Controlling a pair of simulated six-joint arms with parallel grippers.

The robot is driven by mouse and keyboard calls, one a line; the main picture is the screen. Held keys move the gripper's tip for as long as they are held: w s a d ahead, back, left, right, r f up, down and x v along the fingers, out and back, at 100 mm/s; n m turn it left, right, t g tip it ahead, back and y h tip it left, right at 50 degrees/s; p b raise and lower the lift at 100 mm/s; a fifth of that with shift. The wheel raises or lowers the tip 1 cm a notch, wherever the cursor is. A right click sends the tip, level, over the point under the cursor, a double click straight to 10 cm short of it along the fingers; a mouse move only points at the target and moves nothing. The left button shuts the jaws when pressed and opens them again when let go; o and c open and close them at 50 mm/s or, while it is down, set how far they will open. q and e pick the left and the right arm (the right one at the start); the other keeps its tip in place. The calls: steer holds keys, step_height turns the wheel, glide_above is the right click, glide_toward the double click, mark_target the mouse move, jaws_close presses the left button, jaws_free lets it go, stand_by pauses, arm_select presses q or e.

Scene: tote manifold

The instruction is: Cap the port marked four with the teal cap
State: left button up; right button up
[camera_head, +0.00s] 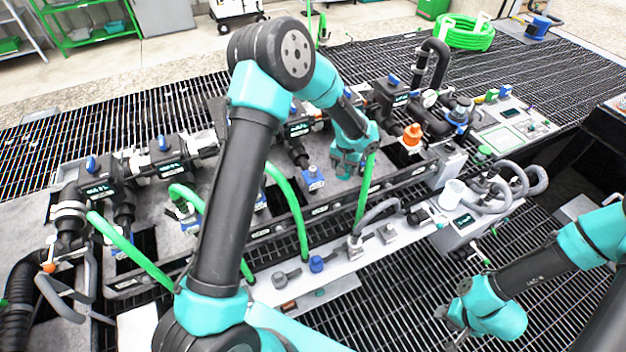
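My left arm reaches up and over the manifold. Its gripper (347,172) is down near the middle of the pipework, beside a green hose; its fingers are too hidden to tell whether they hold anything. My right gripper (449,326) is at the lower right, over the dark grating, clear of the manifold. Its fingers look apart and empty. I cannot pick out the teal cap; my teal gripper parts have a similar colour. Port numbers are too small to read, so I cannot tell which port is marked four. An orange-topped port fitting (412,134) stands right of my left gripper.
A pale front shelf (340,268) holds a grey cap (281,281) and a blue cap (316,264). Green hoses (128,250) arch across the manifold. A white cup (453,192) and grey hoses (512,180) are at the right. Grating at the lower right is mostly clear.

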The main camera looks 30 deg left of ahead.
mark_target(313, 169)
arm_select(q)
steer(key=s+a+r+m, duration=0.1)
steer(key=a+r+m, duration=0.6)
steer(key=a, duration=0.4)
steer(key=shift+s+r+m, duration=0.2)
steer(key=shift+r+m, duration=0.2)
steer(key=shift+r, duration=0.05)
steer(key=shift+f, duration=0.15)
steer(key=shift+f, duration=5.95)
steer(key=o, duration=1.1)
